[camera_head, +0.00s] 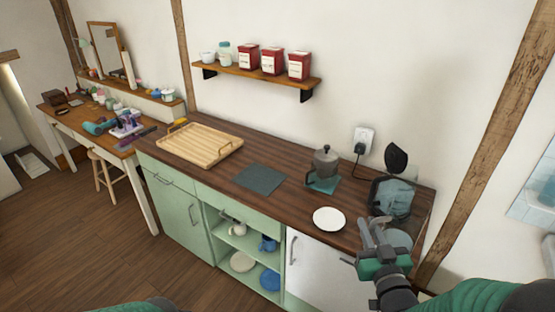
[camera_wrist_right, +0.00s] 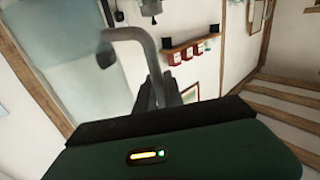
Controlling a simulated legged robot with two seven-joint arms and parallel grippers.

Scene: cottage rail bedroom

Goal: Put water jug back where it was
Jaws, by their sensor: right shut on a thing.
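My right gripper (camera_head: 373,232) reaches over the right front part of the counter. It is shut on a grey bent handle (camera_wrist_right: 142,38) in the right wrist view, which I take to be the water jug's. The jug's pale, see-through body (camera_head: 400,238) shows just right of the gripper in the head view, partly hidden by it. I cannot tell whether it touches the counter. Behind it stands a clear kettle (camera_head: 392,198) with its black lid raised. My left gripper is out of view.
The wooden counter (camera_head: 285,205) holds a wooden tray (camera_head: 200,145), a dark mat (camera_head: 260,179), a moka pot (camera_head: 326,162) on a teal mat, and a white plate (camera_head: 329,219). A wall shelf (camera_head: 255,75) bears red tins. Bare counter lies between mat and plate.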

